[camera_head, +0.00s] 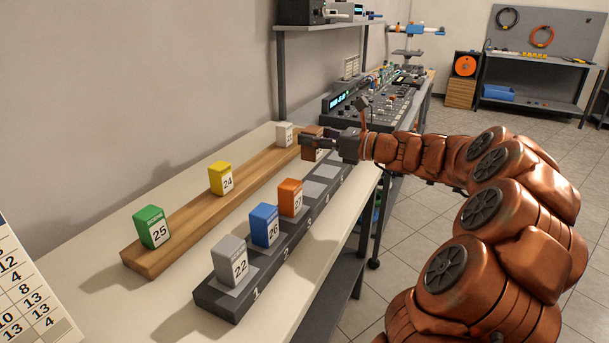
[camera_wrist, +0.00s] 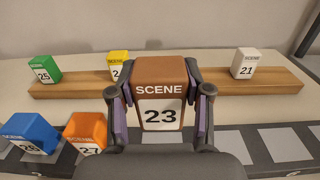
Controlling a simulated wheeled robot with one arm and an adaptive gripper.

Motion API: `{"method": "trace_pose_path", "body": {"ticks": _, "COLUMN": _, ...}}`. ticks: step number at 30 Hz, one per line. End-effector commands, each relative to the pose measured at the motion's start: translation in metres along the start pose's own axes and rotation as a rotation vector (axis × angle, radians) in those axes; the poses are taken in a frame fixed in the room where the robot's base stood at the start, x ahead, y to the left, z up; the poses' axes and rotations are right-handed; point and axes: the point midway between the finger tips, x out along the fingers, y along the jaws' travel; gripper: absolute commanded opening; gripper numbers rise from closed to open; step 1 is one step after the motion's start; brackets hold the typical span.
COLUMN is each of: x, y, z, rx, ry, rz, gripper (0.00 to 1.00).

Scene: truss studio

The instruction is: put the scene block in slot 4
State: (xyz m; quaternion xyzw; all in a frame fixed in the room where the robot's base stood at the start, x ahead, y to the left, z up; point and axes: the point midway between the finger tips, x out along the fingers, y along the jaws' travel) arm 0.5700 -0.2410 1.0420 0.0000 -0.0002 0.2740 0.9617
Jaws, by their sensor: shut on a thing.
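My gripper (camera_head: 318,143) is shut on a brown scene block (camera_head: 311,136) marked 23. In the wrist view the block (camera_wrist: 160,80) sits upright between the two fingers, its label facing me. The dark slotted rail (camera_head: 216,300) holds a grey block 22 (camera_head: 230,262) in slot 1, a blue block 26 (camera_head: 264,225) in slot 2 and an orange block 27 (camera_head: 290,197) in slot 3. Slot 4 (camera_head: 313,188) is a bare grey pad just beyond the orange block. The held block is up and farther along from it; its exact height is unclear.
A wooden rail (camera_head: 190,216) runs behind, with a green block 25 (camera_head: 151,227), a yellow block 24 (camera_head: 221,178) and a white block 21 (camera_head: 285,134). The pads beyond slot 4 (camera_wrist: 284,144) are bare. A mixing console (camera_head: 375,112) stands farther down the table.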

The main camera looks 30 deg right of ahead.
Motion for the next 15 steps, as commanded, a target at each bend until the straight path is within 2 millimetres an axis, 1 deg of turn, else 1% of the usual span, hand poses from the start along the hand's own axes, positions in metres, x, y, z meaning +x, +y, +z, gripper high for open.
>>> {"method": "trace_pose_path", "body": {"ticks": 1, "x": 0.000, "y": 0.000, "z": -0.012, "rx": 0.005, "ry": 0.000, "rz": 0.000, "gripper": 0.11}}
{"method": "trace_pose_path", "body": {"ticks": 3, "x": 0.001, "y": 0.001, "z": -0.025, "rx": 0.007, "ry": 0.001, "rz": 0.002, "gripper": 0.11}}
{"method": "trace_pose_path", "body": {"ticks": 6, "x": 0.001, "y": 0.002, "z": -0.040, "rx": 0.007, "ry": 0.001, "rz": 0.004, "gripper": 0.11}}
{"method": "trace_pose_path", "body": {"ticks": 13, "x": 0.001, "y": 0.001, "z": -0.053, "rx": 0.001, "ry": 0.000, "rz": 0.002, "gripper": 0.11}}
{"method": "trace_pose_path", "body": {"ticks": 15, "x": 0.000, "y": 0.001, "z": -0.059, "rx": 0.002, "ry": 0.000, "rz": 0.001, "gripper": 0.11}}
